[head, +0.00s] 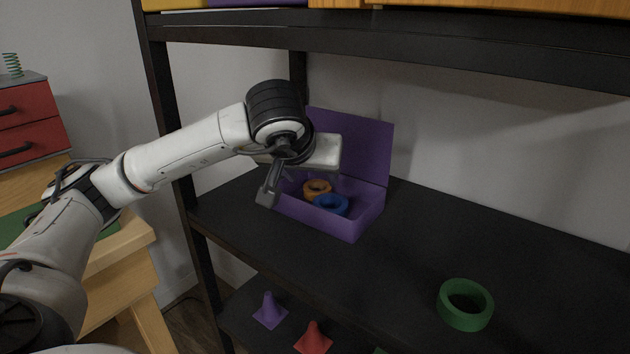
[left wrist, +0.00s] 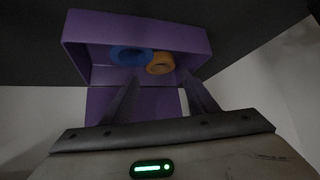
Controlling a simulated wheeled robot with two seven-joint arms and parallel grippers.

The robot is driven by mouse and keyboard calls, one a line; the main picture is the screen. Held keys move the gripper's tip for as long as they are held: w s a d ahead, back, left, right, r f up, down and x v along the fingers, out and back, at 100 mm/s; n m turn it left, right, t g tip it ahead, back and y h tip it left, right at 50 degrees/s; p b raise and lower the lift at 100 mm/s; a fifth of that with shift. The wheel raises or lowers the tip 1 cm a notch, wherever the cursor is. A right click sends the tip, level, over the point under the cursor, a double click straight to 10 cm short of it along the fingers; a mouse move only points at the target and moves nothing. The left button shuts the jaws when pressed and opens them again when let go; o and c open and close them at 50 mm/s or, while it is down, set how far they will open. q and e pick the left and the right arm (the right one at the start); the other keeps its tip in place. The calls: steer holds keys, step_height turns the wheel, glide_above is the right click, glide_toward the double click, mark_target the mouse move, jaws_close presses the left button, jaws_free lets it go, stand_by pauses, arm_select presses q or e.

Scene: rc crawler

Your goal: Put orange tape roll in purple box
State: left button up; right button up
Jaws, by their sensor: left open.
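The purple box (head: 326,221) stands on the black shelf with its lid (head: 352,145) raised at the back. The orange tape roll (head: 317,187) lies inside the box, beside a blue tape roll (head: 331,204). Both rolls also show inside the box in the left wrist view, orange (left wrist: 160,64) and blue (left wrist: 130,56). My left gripper (head: 275,190) is at the box's left side in the head view. Its two fingers are spread in the left wrist view (left wrist: 161,85), with nothing between them. My right gripper is not in view.
A green tape roll (head: 465,304) lies on the black shelf (head: 420,235) at the right front. A higher shelf (head: 420,40) runs overhead. A purple cone (head: 269,311) and a red cone (head: 313,340) stand on the level below. The shelf right of the box is mostly clear.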

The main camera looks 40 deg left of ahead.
arm_select(q)
steer(key=v, duration=0.5)
steer(key=shift+s+d+r, duration=0.15)
steer(key=shift+s+r, duration=0.05)
steer(key=shift+r, duration=0.1)
stand_by(0.8)
